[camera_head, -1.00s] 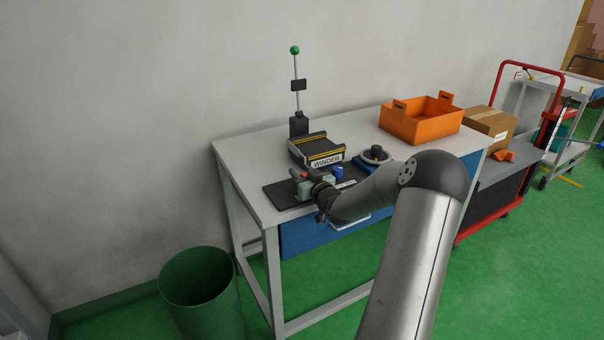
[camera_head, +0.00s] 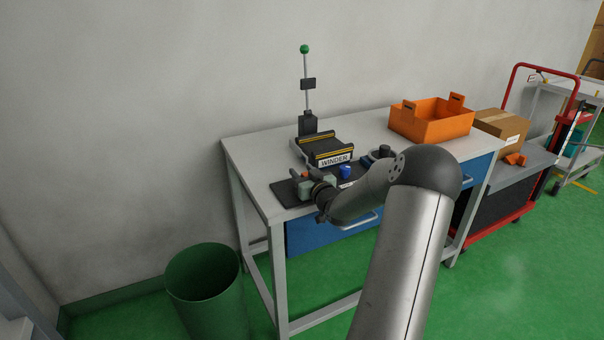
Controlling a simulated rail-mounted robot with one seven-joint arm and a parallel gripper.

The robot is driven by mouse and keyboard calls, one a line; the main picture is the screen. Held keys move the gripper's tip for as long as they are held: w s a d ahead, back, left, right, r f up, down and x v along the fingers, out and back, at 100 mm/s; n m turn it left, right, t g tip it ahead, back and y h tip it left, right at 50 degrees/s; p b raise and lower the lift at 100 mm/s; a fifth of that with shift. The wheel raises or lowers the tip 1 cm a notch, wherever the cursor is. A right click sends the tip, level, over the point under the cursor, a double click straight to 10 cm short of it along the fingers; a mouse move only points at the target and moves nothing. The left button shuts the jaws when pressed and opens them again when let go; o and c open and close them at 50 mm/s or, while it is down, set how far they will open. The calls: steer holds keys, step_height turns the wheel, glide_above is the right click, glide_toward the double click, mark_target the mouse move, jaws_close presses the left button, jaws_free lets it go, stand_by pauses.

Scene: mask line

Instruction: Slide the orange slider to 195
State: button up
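A dark panel (camera_head: 281,192) lies flat on the front left of the workbench (camera_head: 262,160). My gripper (camera_head: 308,181) is low over this panel, at its left part, with my wrist behind it to the right. The orange slider cannot be made out clearly: only a small reddish-brown patch shows beside the fingers, which hide that part of the panel. The scale marks, including 195, are not readable. Finger opening is too small to judge. A blue knob (camera_head: 345,171) stands on the panel just right of my gripper.
A black device labelled WINDER (camera_head: 334,160) sits behind the panel. A green-topped lever (camera_head: 306,85) rises behind it. A dark round dial (camera_head: 384,152) is partly covered by my arm. An orange crate (camera_head: 432,122) stands at the back right. A green bin (camera_head: 205,285) is on the floor.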

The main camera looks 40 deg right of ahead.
steer(key=v, duration=1.7)
steer(key=shift+s, duration=0.2)
steer(key=shift+a, duration=0.1)
steer(key=w+a+r+n+g+p, duration=0.1)
steer(key=a+r+g+p, duration=0.1)
steer(key=a+g+p, duration=0.45)
steer(key=w+a+r+n+g+p, duration=0.1)
steer(key=a+r+g, duration=0.15)
steer(key=a, duration=0.75)
steer(key=s+a+r+g+y+p, duration=0.2)
steer(key=s+a+r+g, duration=0.1)
steer(key=s+a, duration=0.6)
steer(key=s+a+r+n+g+y+p, duration=0.1)
steer(key=s+a+r+g+y+p, duration=0.1)
steer(key=s+a, duration=0.7)
steer(key=a+r+g+p, duration=0.1)
steer(key=a+r+g, duration=0.1)
steer(key=g, duration=0.1)
steer(key=shift+s+a, duration=0.2)
steer(key=shift+a, duration=0.15)
